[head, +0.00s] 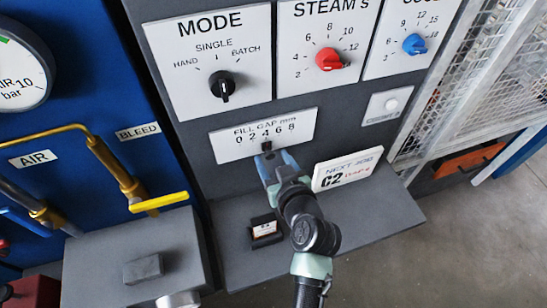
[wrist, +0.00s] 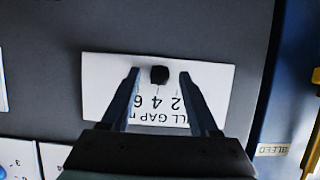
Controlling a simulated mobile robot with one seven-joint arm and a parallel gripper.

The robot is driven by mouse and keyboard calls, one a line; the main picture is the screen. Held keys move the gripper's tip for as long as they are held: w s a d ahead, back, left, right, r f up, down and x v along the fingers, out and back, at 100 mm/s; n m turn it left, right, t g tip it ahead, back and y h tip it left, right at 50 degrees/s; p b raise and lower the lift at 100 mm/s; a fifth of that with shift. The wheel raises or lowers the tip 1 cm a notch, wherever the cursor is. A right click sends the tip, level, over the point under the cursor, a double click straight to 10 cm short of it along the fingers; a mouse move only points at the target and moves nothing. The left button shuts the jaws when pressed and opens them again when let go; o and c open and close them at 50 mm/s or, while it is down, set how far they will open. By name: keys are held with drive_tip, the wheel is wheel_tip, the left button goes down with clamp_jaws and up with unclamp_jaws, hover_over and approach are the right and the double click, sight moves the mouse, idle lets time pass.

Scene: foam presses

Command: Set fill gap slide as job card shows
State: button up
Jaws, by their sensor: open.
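The fill gap slide is a small black knob (head: 267,146) on a white plate (head: 225,149) marked "FILL GAP mm" with 0 2 4 6 8. The knob sits at about the 4 mark. The wrist view shows the same knob (wrist: 159,75) with the plate (wrist: 100,85) upside down. My gripper (wrist: 159,73) is open, with one finger on each side of the knob and a visible gap to both. In the head view my gripper (head: 268,160) is just below the plate. The job card (head: 347,169) reads "NEXT JOB C2"; its small red text is unreadable.
Above the slide are a black MODE knob (head: 222,86), a red knob (head: 329,59) and a blue knob (head: 414,44). A white button (head: 391,104) is at right. A small black holder (head: 265,230) stands on the grey shelf (head: 385,213). A yellow-handled valve (head: 158,201) is at left.

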clamp_jaws()
idle(0.3)
idle(1.1)
